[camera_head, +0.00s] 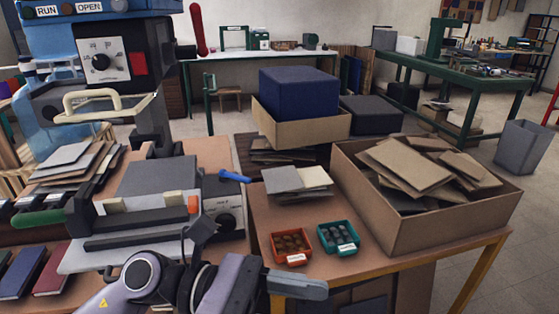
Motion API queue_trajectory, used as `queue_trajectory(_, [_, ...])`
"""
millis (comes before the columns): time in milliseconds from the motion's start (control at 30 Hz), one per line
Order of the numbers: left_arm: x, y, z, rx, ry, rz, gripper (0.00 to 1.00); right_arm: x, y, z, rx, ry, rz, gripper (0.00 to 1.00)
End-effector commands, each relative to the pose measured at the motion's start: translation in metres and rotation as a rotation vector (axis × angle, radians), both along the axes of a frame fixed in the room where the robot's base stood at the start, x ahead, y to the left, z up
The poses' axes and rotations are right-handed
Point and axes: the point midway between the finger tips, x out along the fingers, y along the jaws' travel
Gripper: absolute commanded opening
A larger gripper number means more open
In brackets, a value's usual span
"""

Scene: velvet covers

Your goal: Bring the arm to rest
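A purple-grey arm of mine reaches in low at the left and centre of the head view, in front of the press. I take it for my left arm. Its end, the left gripper (297,284), appears as a grey bar pointing right, over the near edge of the wooden table. Only one side of it shows, so I cannot tell how its fingers stand. Nothing is seen held in it. A dark bracket with a cable rises above the arm's wrist. My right gripper is not in view.
The press (105,60) with its grey plate (150,180) stands behind my arm. An orange tray (293,259) and a teal tray (355,248) lie on the table (420,268). A cardboard box (455,215) of boards stands at the right. Blue lever (234,177) sticks out nearby.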

Motion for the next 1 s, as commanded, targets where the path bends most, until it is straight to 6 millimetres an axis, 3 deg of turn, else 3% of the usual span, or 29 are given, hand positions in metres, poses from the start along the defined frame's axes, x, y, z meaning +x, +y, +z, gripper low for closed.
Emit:
queue_trajectory(100, [0.019,0.007,0.015,-0.199,0.392,0.117,0.51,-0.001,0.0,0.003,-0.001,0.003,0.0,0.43])
queue_trajectory(200, [0.044,0.024,0.016,-0.361,0.726,0.21,0.51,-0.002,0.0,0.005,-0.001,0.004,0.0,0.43])
queue_trajectory(367, [0.083,0.066,-0.016,-0.628,1.272,0.354,0.51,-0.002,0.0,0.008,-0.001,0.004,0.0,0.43])
queue_trajectory(467, [0.099,0.098,-0.058,-0.805,1.611,0.444,0.51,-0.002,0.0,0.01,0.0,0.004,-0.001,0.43])
queue_trajectory(567, [0.102,0.132,-0.111,-0.996,1.942,0.53,0.51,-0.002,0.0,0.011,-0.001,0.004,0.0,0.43])
queue_trajectory(667, [0.087,0.165,-0.173,-1.208,2.258,0.619,0.51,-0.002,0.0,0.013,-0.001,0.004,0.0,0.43])
queue_trajectory(800, [0.043,0.2,-0.251,-1.51,2.614,0.726,0.51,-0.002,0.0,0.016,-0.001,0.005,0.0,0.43])
queue_trajectory(833, [0.032,0.205,-0.263,1.526,-2.598,-0.723,0.51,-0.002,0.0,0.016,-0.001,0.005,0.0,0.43])
queue_trajectory(1000, [-0.012,0.222,-0.308,1.452,-2.305,-0.652,0.51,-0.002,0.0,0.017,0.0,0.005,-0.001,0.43])
